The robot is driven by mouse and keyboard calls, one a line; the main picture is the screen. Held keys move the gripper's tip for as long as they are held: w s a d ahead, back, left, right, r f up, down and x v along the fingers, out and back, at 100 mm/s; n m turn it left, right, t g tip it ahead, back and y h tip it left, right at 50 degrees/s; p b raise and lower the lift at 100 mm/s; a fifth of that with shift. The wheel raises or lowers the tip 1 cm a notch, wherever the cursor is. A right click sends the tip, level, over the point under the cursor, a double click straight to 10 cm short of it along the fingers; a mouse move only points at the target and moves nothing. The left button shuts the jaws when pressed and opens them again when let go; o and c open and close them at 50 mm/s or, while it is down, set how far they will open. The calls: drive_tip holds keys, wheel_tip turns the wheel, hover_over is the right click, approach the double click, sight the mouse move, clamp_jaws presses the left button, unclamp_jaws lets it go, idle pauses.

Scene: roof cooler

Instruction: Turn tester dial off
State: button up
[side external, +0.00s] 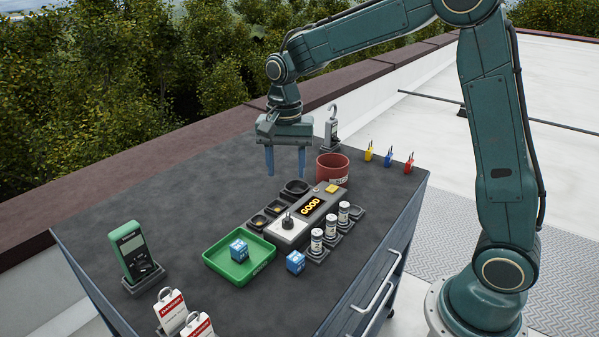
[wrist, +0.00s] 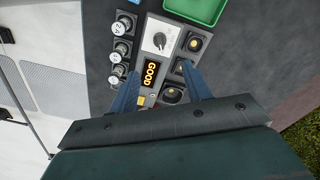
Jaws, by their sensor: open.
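The tester (side external: 306,212) is a grey box with a lit display reading GOOD and a dark dial (side external: 287,222) on a white plate. In the wrist view the dial (wrist: 160,40) is in plain sight at the upper middle; I cannot tell its exact setting. The lit display (wrist: 151,73) is nearer the fingers. My gripper (side external: 286,172) points down with its two blue fingers apart and nothing between them. It hangs above the table, behind the tester and clear of the dial. In the wrist view the fingers (wrist: 162,76) straddle the display area from above.
A red pot (side external: 332,168) stands behind. A green meter (side external: 131,249) stands left.

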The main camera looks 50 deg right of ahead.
sight(288, 216)
drive_tip(key=shift+f, duration=0.1)
wheel_tip(288, 216, down, 14)
drive_tip(key=shift+r, duration=0.25)
idle(0.5)
drive_tip(key=c, duration=1)
